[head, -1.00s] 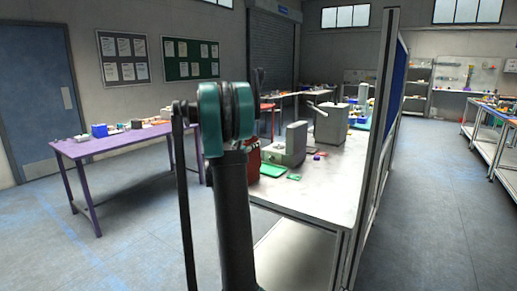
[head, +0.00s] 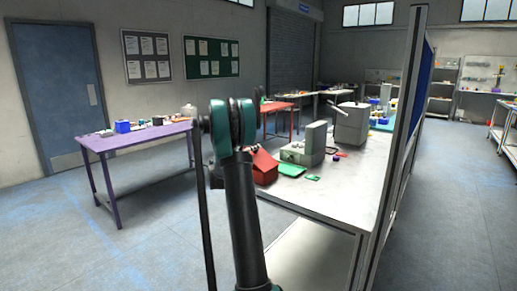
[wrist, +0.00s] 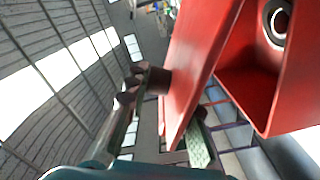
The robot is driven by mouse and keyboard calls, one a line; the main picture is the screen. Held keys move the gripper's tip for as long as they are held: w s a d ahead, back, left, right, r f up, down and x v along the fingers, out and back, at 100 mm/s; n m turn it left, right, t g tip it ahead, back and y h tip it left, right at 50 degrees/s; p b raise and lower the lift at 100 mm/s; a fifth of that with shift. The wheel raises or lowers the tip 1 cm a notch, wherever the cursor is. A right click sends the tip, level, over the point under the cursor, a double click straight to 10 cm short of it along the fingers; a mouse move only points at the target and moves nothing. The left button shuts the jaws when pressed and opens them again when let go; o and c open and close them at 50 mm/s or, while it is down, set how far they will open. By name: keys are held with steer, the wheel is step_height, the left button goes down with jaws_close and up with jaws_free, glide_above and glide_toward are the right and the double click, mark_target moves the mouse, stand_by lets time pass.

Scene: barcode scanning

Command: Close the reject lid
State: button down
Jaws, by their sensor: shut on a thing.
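The red reject bin (wrist: 250,85) fills the right of the wrist view, its inside open to the camera. Its red lid (wrist: 190,60) is a flat panel running diagonally down the middle, standing away from the opening. My gripper (wrist: 180,108) has one finger pad on each side of this panel and is shut on it. In the head view the red bin (head: 265,166) stands at the near left end of the white table, partly behind my arm. My gripper is hidden there by the arm.
A round ring-like item (wrist: 277,20) shows inside the bin. On the white table (head: 340,190), a grey device (head: 306,148) and a green card (head: 313,178) are close to the bin. A tall frame post (head: 400,140) borders the table's right. A purple table (head: 140,137) stands left.

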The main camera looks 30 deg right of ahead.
steer(key=shift+w+a+f+n, duration=0.15)
steer(key=shift+w+f+n, duration=0.25)
steer(key=shift+f+n, duration=0.2)
steer(key=shift+w+a+f, duration=0.15)
steer(key=shift+w+f, duration=0.1)
steer(key=shift+f, duration=0.4)
steer(key=c, duration=1.4)
jaws_free()
steer(key=v, duration=1.2)
